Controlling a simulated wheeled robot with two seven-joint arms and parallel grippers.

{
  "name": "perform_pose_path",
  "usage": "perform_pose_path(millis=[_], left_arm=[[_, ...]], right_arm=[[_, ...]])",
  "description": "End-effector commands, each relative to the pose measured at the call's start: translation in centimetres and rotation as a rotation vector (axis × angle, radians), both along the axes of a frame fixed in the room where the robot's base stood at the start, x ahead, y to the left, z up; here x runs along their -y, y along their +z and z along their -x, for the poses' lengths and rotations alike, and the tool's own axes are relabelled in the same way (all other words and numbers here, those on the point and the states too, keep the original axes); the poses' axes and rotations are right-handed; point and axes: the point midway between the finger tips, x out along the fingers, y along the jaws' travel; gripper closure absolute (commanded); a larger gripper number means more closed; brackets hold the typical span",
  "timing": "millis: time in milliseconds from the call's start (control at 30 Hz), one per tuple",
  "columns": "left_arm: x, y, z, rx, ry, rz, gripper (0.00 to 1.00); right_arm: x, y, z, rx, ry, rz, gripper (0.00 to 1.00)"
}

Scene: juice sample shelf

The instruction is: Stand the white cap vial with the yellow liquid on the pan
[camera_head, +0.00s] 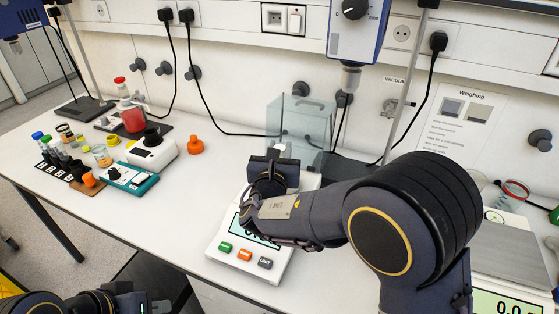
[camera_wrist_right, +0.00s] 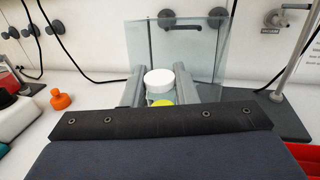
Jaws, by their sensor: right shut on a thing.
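The vial shows in the right wrist view as a white cap (camera_wrist_right: 160,80) with yellow liquid (camera_wrist_right: 162,102) just below it. My right gripper (camera_wrist_right: 160,88) is shut on it, one finger on each side. In the head view the right gripper (camera_head: 274,172) is over the back part of the white balance (camera_head: 225,236), in front of its glass shield (camera_head: 302,118). The gripper and arm hide the pan and most of the vial, so I cannot tell whether the vial touches the pan. My left gripper (camera_head: 125,297) is at the bottom left; its fingers are unclear.
An orange knobbed weight-like object (camera_head: 195,146), a white device (camera_head: 153,152) and a teal device (camera_head: 131,179) stand left of the balance. Dark-labelled vials stand further left. A second balance (camera_head: 500,250) is at the right.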

Motion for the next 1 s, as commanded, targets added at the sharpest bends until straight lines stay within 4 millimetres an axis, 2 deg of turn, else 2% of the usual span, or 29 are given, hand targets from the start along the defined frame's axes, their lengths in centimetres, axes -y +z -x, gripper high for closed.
perform_pose_path(millis=[100, 333, 500, 900, 933, 1000], left_arm=[[0.0, 0.3, 0.0, 0.0, 0.0, 0.0, 1.0], [0.0, 0.4, 0.0, 0.0, 0.0, 0.0, 1.0], [0.0, 0.5, 0.0, 0.0, 0.0, 0.0, 1.0], [0.0, 0.0, 0.0, 0.0, 0.0, 0.0, 1.0], [0.0, 0.1, 0.0, 0.0, 0.0, 0.0, 1.0], [0.0, 0.2, 0.0, 0.0, 0.0, 0.0, 1.0]], right_arm=[[0.0, -1.3, -1.1, 0.0, -0.001, 0.0, 0.96], [0.1, -2.6, -2.2, -0.001, -0.001, 0.0, 0.96], [0.1, -5.2, -2.0, -0.001, 0.0, 0.002, 0.96], [0.1, -5.9, -2.0, 0.001, 0.0, -0.002, 0.96], [0.1, -5.8, -2.0, 0.001, 0.0, -0.002, 0.72], [0.1, -5.7, -2.0, 0.001, 0.0, -0.001, 0.63]])
